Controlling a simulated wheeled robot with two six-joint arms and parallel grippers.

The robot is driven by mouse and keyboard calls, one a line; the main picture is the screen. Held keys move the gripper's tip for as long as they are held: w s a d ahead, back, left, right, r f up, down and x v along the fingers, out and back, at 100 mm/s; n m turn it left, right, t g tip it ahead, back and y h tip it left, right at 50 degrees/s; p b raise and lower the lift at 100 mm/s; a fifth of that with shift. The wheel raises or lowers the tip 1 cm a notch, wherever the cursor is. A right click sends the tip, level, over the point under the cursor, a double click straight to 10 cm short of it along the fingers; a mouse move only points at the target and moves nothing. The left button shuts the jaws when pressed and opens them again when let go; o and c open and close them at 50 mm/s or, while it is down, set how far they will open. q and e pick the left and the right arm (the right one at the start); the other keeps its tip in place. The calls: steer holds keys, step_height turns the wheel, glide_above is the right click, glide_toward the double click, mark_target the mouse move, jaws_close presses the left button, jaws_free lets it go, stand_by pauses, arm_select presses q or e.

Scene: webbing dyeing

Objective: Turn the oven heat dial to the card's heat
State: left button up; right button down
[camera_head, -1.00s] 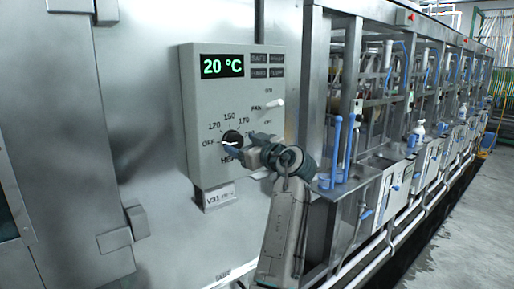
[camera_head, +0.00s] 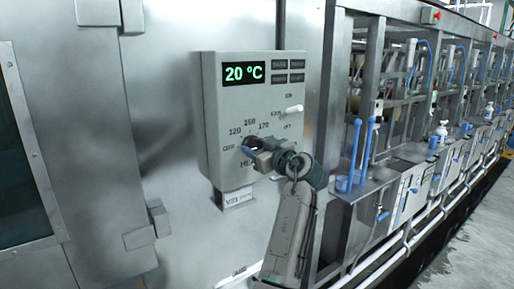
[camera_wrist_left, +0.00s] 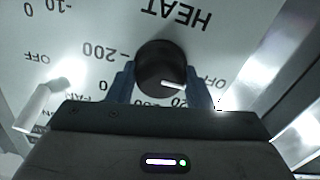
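The heat dial (camera_wrist_left: 161,68) is a dark round knob with a white pointer on the grey oven panel (camera_head: 228,110). In the left wrist view, the picture is upside down and the pointer is near OFF. My left gripper (camera_head: 256,147) is at the dial, its blue fingers on either side of it (camera_wrist_left: 161,88). The fingers lie very close to the knob; I cannot tell whether they press on it. The green display (camera_head: 244,73) reads 20 °C. A small card (camera_head: 238,198) under the panel starts with "V31"; the rest is unreadable. My right gripper is out of view.
A white fan switch (camera_head: 293,109) juts out above and right of the dial, and shows in the left wrist view (camera_wrist_left: 42,105). Steel oven wall surrounds the panel.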

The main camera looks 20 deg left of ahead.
arm_select(q)
steer(key=shift+c, duration=1)
